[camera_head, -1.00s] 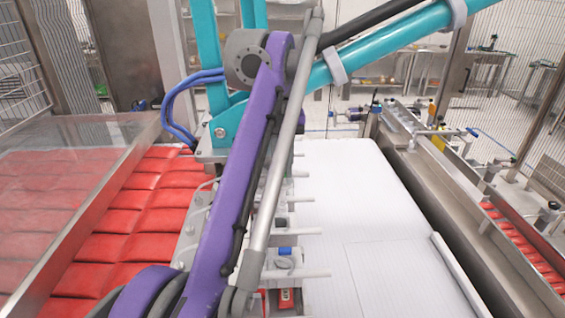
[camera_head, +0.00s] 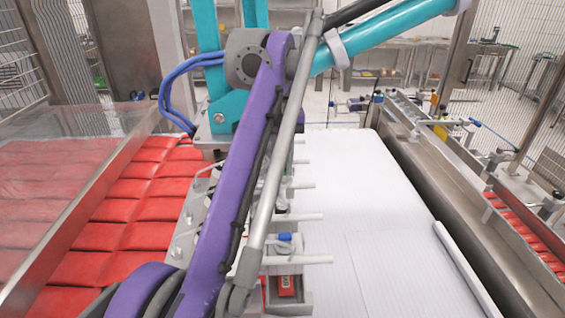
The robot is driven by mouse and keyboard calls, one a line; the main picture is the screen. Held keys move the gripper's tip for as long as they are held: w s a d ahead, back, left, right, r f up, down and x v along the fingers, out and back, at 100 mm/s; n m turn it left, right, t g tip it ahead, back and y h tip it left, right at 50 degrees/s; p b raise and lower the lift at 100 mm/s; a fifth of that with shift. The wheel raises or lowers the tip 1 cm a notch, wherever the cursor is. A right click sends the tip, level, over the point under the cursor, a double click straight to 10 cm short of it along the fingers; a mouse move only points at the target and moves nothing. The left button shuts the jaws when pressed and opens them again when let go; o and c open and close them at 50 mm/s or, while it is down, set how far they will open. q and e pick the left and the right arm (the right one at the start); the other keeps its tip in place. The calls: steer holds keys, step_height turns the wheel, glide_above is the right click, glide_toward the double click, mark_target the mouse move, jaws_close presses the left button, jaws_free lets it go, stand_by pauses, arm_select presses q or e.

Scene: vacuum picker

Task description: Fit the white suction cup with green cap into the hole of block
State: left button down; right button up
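I cannot make out a white suction cup with a green cap. A pale fitting with a blue cap (camera_head: 285,238) stands on a metal bracket row just right of the purple arm. A small dark fitting (camera_head: 281,208) behind it is too small to identify. A grey metal plate with several holes or bolts (camera_head: 186,232) shows left of the purple arm. I cannot tell whether it is the block. The purple arm hides much of this area. Neither of my grippers is in view.
A purple arm (camera_head: 232,185) with a grey rod (camera_head: 283,150) crosses the middle, below a teal frame (camera_head: 212,50). A metal conveyor (camera_head: 450,175) runs along the right.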

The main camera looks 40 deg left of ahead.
mark_target(283, 180)
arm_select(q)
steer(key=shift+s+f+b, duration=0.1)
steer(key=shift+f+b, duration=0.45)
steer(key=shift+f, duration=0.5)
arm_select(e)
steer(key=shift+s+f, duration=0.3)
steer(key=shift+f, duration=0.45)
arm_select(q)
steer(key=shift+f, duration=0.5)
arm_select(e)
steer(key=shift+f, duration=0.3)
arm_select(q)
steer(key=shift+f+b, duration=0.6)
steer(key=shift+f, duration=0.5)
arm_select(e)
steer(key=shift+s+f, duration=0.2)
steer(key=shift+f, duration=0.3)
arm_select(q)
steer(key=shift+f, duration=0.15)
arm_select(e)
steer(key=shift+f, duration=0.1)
